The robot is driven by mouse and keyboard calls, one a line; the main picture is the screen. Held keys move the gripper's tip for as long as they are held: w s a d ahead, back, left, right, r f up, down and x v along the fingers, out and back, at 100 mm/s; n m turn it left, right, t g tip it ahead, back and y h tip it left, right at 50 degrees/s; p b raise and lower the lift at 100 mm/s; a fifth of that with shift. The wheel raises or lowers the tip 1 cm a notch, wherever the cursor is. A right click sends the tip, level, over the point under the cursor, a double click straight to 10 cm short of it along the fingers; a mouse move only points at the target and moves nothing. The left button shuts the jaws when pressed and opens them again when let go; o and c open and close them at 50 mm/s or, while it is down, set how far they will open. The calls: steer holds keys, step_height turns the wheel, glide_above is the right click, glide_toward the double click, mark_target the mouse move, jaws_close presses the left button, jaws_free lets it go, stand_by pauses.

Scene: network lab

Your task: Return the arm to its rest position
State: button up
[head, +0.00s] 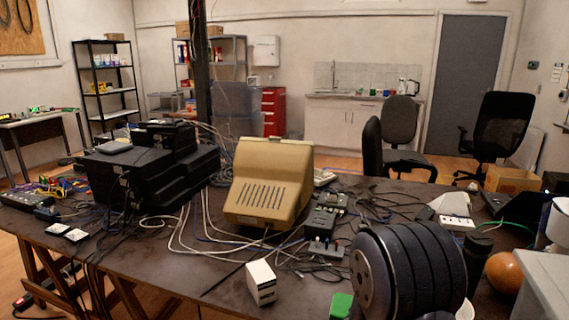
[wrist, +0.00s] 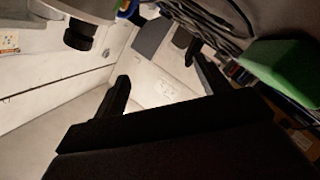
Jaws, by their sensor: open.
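My gripper (wrist: 160,70) shows in the wrist view, with two black fingers spread apart. Nothing is between the fingers; a pale surface shows behind them. In the head view I cannot make out the gripper. A green block (wrist: 285,68) lies at the right of the wrist view, beside the right finger and apart from it. A green object (head: 341,306) also shows at the bottom edge of the head view, partly cut off.
The dark table (head: 190,275) holds a beige monitor (head: 268,185), black equipment (head: 150,170), many cables, a small white box (head: 261,282) and an orange ball (head: 505,272). The table's front left is fairly clear. Office chairs (head: 400,125) stand behind it.

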steer(key=shift+w+a+f+n+t+y+b, duration=0.15)
steer(key=shift+w+a+f+n+t+y, duration=0.15)
steer(key=shift+a+n+t+y, duration=0.5)
steer(key=shift+w+a+f+n+t+y+b, duration=0.1)
steer(key=shift+w+a+f+n+t+y, duration=0.25)
steer(key=shift+a, duration=0.9)
steer(key=shift+w+a+f+n+t+y+b, duration=0.2)
steer(key=shift+a+n+t+y, duration=0.4)
steer(key=shift+a, duration=0.4)
steer(key=shift+d+r, duration=0.1)
